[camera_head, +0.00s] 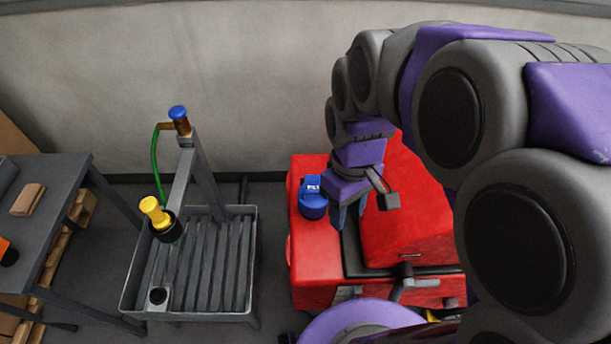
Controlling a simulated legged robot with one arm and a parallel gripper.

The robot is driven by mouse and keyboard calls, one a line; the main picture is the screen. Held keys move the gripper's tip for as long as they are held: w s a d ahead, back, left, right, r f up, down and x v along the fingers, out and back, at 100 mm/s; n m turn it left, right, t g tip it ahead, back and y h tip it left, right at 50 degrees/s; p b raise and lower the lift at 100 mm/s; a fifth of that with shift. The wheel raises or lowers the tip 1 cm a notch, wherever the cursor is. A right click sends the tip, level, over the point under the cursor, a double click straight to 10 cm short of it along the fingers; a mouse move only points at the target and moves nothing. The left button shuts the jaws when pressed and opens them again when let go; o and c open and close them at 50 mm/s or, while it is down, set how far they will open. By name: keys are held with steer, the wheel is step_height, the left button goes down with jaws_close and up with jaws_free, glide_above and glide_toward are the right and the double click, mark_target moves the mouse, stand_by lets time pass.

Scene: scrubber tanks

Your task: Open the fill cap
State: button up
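The blue fill cap (313,206) sits on the left part of the top of the red scrubber machine (320,264). A blue tab with white lettering (311,184) stands just behind it. The cap looks closed. My gripper (348,222) points down just right of the cap, above the machine's top. Its bluish fingers are partly visible and seem apart from the cap. I cannot tell how far the fingers are spread, or whether they touch the machine.
A grey slatted sink stand (249,262) is on the left, with a post, a blue-topped valve (178,113), a green hose (155,160) and a yellow nozzle (154,211). A dark table (60,215) stands further left. My arm covers the right side.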

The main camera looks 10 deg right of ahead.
steer(key=w+d+n, duration=0.1)
steer(key=w+n, duration=0.2)
steer(key=w, duration=0.5)
steer(key=n, duration=0.8)
glide_above(312, 196)
step_height(312, 196, down, 24)
steer(key=shift+a+f+p, duration=0.1)
steer(key=shift+f+p, duration=0.1)
steer(key=shift+p, duration=0.15)
steer(key=shift+d+f, duration=0.3)
steer(key=shift+f, duration=0.1)
steer(key=shift+a, duration=0.45)
steer(key=shift+c, duration=1.3)
steer(key=shift+d, duration=0.15)
jaws_close()
